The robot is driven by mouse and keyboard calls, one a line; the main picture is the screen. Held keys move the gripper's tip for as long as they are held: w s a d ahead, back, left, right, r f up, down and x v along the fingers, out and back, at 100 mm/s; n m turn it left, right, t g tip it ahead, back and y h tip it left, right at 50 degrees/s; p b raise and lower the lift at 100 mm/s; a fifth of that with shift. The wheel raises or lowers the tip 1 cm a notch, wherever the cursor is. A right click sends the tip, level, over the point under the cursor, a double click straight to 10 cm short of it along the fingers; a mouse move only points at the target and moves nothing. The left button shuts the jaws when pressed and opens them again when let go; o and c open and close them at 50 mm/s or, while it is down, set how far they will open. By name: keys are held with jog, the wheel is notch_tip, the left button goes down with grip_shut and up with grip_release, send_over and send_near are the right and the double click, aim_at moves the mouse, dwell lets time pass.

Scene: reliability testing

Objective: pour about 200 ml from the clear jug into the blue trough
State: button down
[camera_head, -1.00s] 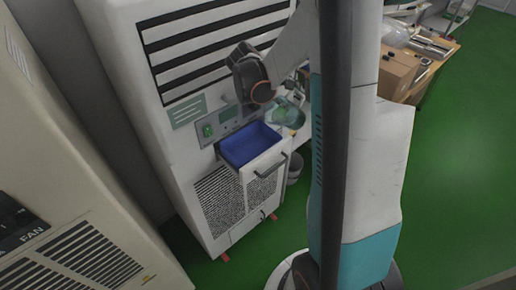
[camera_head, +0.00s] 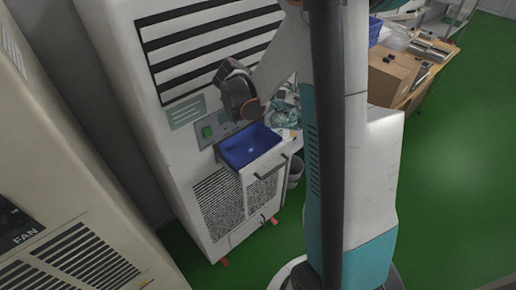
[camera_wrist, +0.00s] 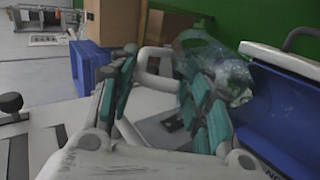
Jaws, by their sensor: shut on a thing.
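The clear jug (camera_wrist: 215,62) is in the upper right of the wrist view, tilted toward the blue trough (camera_wrist: 285,128). My gripper (camera_wrist: 160,62) has its teal fingers on either side of the jug's pale handle (camera_wrist: 150,72) and is shut on it. In the head view the jug (camera_head: 284,113) shows just behind and right of the trough (camera_head: 262,147), which sits in the front of the white machine. A small pale patch shows on the trough's floor. The fingers are hidden in the head view, and the liquid level in the jug is unclear.
The white machine (camera_head: 165,130) rises behind the trough. A beige cabinet (camera_head: 70,215) stands at left. A grey bin (camera_head: 295,172) is beside the machine. A bench with cardboard boxes (camera_head: 392,75) and a blue crate (camera_head: 375,32) is at back right. Green floor lies open at right.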

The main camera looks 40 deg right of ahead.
jog(key=shift+a, duration=0.1)
jog(key=shift+a+r+h, duration=0.15)
jog(key=shift+r+h, duration=0.2)
jog(key=shift+h, duration=0.05)
jog(key=shift+a+r+h+b, duration=0.25)
jog(key=shift+a+r+h, duration=0.05)
jog(key=shift+r, duration=0.2)
jog(key=shift+a+r+h+b, duration=0.25)
jog(key=shift+r+h, duration=0.05)
jog(key=shift+r, duration=0.15)
dwell(1.1)
jog(key=shift+a+r+h+b, duration=0.3)
jog(key=shift+a+h+b, duration=0.3)
jog(key=shift+b, duration=0.3)
dwell(1.7)
jog(key=d+f+y+p, duration=0.3)
jog(key=shift+d, duration=0.1)
jog(key=shift+r+y+p, duration=0.15)
jog(key=shift+y+p, duration=0.35)
jog(key=shift+d+y, duration=0.3)
